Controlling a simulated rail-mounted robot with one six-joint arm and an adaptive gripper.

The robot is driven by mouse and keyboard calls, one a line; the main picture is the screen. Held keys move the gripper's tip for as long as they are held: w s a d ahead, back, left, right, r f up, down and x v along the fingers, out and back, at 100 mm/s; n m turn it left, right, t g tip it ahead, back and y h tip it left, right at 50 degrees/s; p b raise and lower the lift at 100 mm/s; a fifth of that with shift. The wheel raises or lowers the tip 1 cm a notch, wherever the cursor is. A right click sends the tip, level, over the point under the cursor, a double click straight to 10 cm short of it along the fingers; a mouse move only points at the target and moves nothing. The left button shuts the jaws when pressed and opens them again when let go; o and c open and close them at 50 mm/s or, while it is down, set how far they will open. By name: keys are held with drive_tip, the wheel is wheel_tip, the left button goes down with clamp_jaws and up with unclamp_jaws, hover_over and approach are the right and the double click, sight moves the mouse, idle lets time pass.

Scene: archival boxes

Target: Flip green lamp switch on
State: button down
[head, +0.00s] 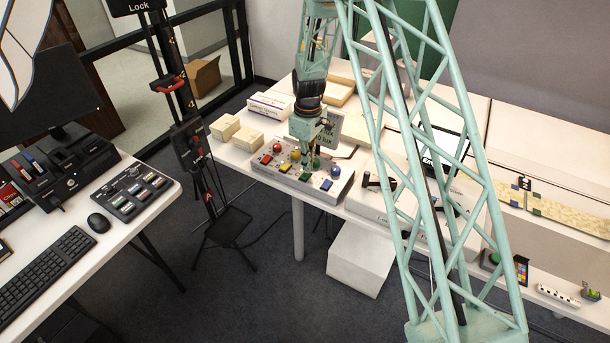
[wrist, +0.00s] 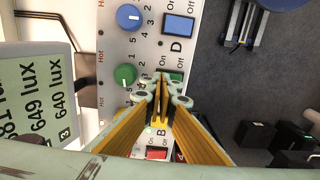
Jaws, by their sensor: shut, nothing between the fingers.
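The control box (head: 310,190) on the white table carries a row of coloured knobs and rocker switches. The green switch (wrist: 176,76) lies beside the green knob (wrist: 125,74) in the wrist view, partly hidden behind my fingers. My gripper (wrist: 163,84) is shut and empty, pointing down at the box with its fingertips over or against the green switch's edge. I cannot tell whether they touch it, or which way the switch is tipped. In the head view my gripper (head: 306,160) stands above the green part of the row and hides some of it.
The blue switch (wrist: 178,27) and blue knob (wrist: 128,17) are on one side, the red switch (wrist: 157,153) on the other. A lux meter display (wrist: 38,100) stands close behind the box. Cream boxes (head: 248,140) sit to its left.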

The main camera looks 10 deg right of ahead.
drive_tip(key=shift+r+p, duration=0.7)
drive_tip(key=shift+r, duration=1.55)
drive_tip(key=shift+s+r, duration=0.1)
drive_tip(key=shift+r, duration=0.4)
wheel_tip(320, 180, up, 10)
drive_tip(key=m, duration=0.1)
hover_over(308, 173)
drive_tip(key=s, duration=0.3)
drive_tip(key=s+r+m+t+b, duration=0.1)
drive_tip(key=s+r+m, duration=0.1)
drive_tip(key=s+r, duration=0.8)
drive_tip(key=s+r+m+t+b, duration=0.1)
drive_tip(key=s+r+m, duration=0.1)
drive_tip(key=s+r, duration=0.85)
drive_tip(key=s+r+m, duration=0.1)
drive_tip(key=s+r, duration=0.2)
drive_tip(key=s, duration=0.7)
drive_tip(key=s+r+m+t+b, duration=0.1)
drive_tip(key=s+r, duration=0.2)
drive_tip(key=s, duration=0.7)
drive_tip(key=s+r+m+t+b, duration=0.1)
drive_tip(key=s+r+m, duration=0.1)
drive_tip(key=s, duration=0.8)
drive_tip(key=shift+a+r, duration=0.4)
drive_tip(key=shift+r, duration=0.35)
